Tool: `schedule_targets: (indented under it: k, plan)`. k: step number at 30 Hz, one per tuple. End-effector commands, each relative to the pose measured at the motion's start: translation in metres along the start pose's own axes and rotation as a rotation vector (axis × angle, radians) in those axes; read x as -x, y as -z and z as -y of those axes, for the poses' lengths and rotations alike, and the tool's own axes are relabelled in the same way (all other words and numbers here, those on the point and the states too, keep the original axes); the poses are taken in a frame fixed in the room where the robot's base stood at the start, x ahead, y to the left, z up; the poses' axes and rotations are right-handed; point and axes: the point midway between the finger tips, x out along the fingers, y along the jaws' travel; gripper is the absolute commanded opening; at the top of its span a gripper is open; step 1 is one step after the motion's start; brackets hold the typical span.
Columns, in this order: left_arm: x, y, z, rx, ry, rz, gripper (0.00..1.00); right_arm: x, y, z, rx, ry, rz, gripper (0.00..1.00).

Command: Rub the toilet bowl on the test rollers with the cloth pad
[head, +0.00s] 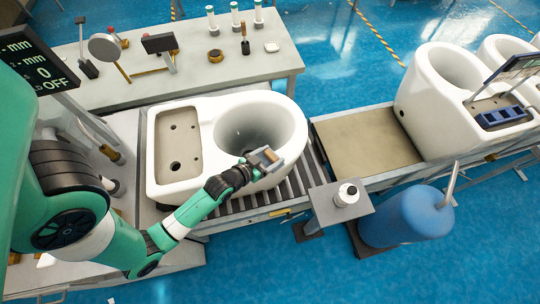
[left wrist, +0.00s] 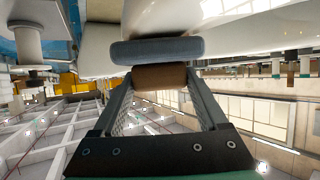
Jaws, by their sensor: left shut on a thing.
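The white toilet bowl (head: 207,146) lies on the test rollers (head: 292,188) in the middle of the head view, its round opening facing up. My left gripper (head: 260,163) is at the bowl's front right rim. It is shut on the cloth pad (head: 268,155). In the left wrist view, the fingers (left wrist: 160,82) grip the brown handle block (left wrist: 159,77), with the grey-blue cloth face (left wrist: 157,50) beyond it. The white bowl surface (left wrist: 170,17) is right behind the cloth; I cannot tell whether they touch. My right gripper is not in view.
A workbench (head: 190,75) with hand tools stands behind the bowl. More white toilets (head: 430,95) stand on the conveyor at right. A small stand with a white container (head: 346,195) and a blue drum (head: 405,217) are at the front right. A display screen (head: 35,60) is at left.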

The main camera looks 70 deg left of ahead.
Motion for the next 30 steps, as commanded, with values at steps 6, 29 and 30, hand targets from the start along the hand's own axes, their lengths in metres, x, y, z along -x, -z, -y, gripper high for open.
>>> schedule_targets:
  k: [6, 29, 30]
  plan:
    - [0.007, 0.017, -0.001, 0.002, 0.000, -0.001, 0.01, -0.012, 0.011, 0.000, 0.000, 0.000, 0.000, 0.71]
    - [0.032, 0.075, -0.007, -0.005, -0.012, 0.000, 0.01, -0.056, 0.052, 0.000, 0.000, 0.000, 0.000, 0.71]
    - [0.032, 0.075, -0.007, -0.005, -0.012, 0.000, 0.01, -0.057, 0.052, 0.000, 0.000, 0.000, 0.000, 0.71]
